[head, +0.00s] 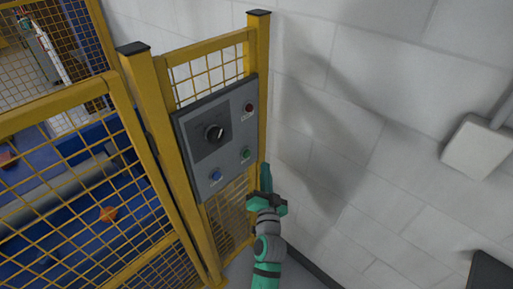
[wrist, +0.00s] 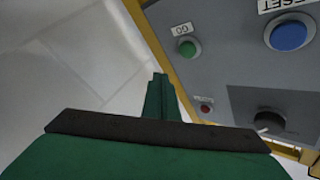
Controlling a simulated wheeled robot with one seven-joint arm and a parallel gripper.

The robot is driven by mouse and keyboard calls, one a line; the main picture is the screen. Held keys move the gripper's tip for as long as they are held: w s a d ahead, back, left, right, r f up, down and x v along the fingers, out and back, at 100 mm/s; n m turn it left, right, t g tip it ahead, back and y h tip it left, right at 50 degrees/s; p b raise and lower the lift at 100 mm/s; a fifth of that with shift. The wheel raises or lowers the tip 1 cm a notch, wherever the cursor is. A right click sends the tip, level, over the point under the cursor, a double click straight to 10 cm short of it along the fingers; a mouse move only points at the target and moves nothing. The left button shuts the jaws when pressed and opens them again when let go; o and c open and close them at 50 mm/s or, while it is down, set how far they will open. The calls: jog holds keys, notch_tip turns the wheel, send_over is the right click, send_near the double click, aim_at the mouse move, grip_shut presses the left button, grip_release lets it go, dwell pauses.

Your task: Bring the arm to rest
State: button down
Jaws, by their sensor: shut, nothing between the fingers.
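My gripper (head: 266,178) is green and shut, with nothing held. In the head view it points up beside the lower right edge of the grey control panel (head: 227,106). In the wrist view its fingers (wrist: 160,88) point toward the white wall, with the panel (wrist: 225,60) to the right. I cannot tell whether the fingertips touch anything. The panel carries a black rotary knob (head: 213,132), a red button (head: 249,107), a green button (head: 246,153) and a blue button (head: 216,175). In the wrist view the green button (wrist: 189,48) and blue button (wrist: 289,35) look near.
Yellow fence posts (head: 155,140) and mesh (head: 75,180) stand left of my arm. Behind the fence is a blue area with an orange object (head: 108,214). A white block wall (head: 370,120) stands to the right, with a pale box (head: 477,146) on it.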

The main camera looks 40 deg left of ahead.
jog(key=s+d+f+m+t+h, duration=0.1)
jog(key=s+d+f+h, duration=0.1)
jog(key=s+d+f, duration=0.4)
jog(key=s+d+f+h, duration=0.2)
jog(key=s+d+h, duration=0.1)
jog(key=d, duration=0.6)
jog(key=s+d+f+m+t+h, duration=0.1)
jog(key=s+d+f+h, duration=0.1)
jog(key=s+d+f, duration=0.4)
jog(key=s+d+r+h, duration=0.2)
jog(key=s+d, duration=0.5)
jog(key=s, duration=0.3)
jog(key=s+d+r+n+g+h, duration=0.1)
jog(key=s+d+r+h, duration=0.1)
jog(key=s+d, duration=0.5)
jog(key=shift+s+r+g+h, duration=0.35)
jog(key=shift+s+h, duration=0.45)
jog(key=shift+s, duration=1.2)
jog(key=shift+d, duration=0.1)
